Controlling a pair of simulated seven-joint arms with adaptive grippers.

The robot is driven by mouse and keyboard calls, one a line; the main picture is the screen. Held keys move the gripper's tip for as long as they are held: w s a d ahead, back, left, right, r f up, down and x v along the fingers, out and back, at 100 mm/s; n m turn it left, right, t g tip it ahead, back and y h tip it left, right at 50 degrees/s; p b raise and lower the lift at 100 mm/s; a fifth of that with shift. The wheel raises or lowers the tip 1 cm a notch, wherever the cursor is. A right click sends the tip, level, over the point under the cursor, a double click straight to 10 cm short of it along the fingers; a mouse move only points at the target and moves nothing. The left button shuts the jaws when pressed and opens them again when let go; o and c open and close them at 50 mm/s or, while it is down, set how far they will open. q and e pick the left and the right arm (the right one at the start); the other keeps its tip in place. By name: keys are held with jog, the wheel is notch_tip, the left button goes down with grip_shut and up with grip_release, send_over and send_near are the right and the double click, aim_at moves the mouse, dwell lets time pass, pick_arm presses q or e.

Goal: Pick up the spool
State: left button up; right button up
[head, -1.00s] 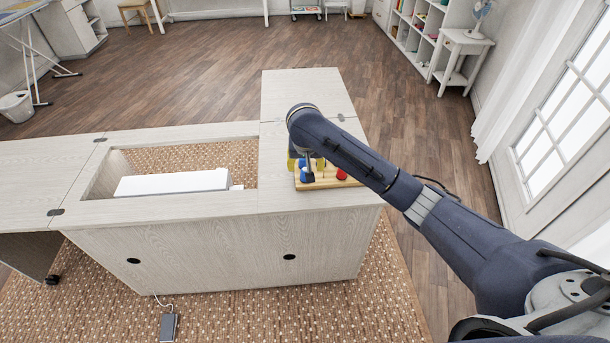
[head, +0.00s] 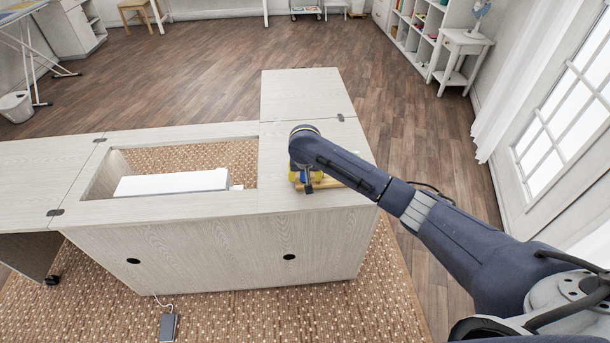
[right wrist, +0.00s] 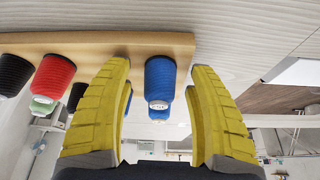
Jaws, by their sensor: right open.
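A blue spool (right wrist: 160,82) shows in the right wrist view, standing at one end of a wooden spool rack (right wrist: 130,42). My right gripper (right wrist: 161,85) is open, with one yellow finger on each side of the blue spool. I cannot tell whether either finger touches it. In the head view the right gripper (head: 305,183) is low over the rack (head: 328,184) and mostly hidden under my arm. A red spool (right wrist: 52,80) and a black spool (right wrist: 14,73) stand further along the rack. My left gripper is not in view.
The rack is on the right part of the pale sewing cabinet (head: 300,100). A white sewing machine (head: 172,183) sits in the cabinet's opening to the left. The cabinet top behind the rack is clear.

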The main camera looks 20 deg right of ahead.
jog(key=shift+w+f, duration=0.1)
jog(key=shift+f, duration=0.05)
jog(key=c, duration=1)
jog(key=shift+c, duration=0.2)
notch_tip(320, 180, up, 20)
jog(key=shift+r, duration=0.1)
dwell(0.4)
jog(key=shift+d, duration=0.1)
